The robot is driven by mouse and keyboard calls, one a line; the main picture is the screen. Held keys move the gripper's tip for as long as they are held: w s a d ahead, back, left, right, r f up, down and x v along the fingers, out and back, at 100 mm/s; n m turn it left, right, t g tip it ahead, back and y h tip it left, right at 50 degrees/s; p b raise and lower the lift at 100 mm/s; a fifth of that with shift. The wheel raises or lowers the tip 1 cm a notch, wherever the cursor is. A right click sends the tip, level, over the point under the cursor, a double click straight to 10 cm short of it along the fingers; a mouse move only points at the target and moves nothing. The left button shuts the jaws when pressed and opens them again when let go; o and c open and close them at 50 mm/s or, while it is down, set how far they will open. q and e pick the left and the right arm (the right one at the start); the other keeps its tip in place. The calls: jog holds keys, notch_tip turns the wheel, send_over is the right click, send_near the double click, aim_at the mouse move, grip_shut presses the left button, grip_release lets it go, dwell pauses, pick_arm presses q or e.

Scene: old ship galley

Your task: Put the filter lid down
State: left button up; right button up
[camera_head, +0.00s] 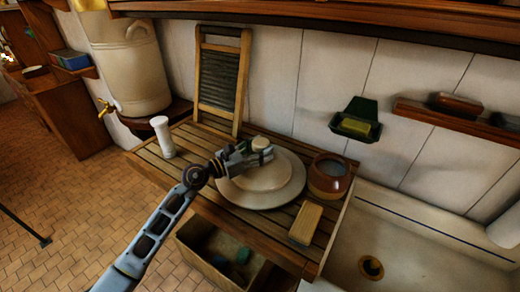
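The filter lid (266,178), a pale round disc with a knob on top, is over a wide pale plate (262,203) on the slatted wooden board. It looks level, and I cannot tell whether it touches the plate. My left gripper (258,154) reaches in from the left with its fingers at the knob and appears shut on it. The fingers hide part of the knob and the lid's back left edge. The big cream filter crock (132,65) with a brass tap stands at upper left. Its top is cut off by the frame. My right gripper is not in view.
On the slatted board (190,187), a white cylinder (162,137) stands left, a brown pot (329,177) right and a tan block (305,222) in front. A washboard (220,80) leans behind. A sink (420,250) lies right; an open box (212,252) is below.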

pick_arm(q)
jog(key=o, duration=0.5)
jog(key=shift+c, duration=0.2)
jog(key=shift+r, duration=0.1)
jog(key=b+v, duration=0.2)
jog(key=v, duration=0.8)
jog(key=shift+s+a+b, duration=0.1)
jog(key=shift+a+b, duration=0.1)
jog(key=shift+b, duration=0.15)
jog(key=shift+v, duration=0.8)
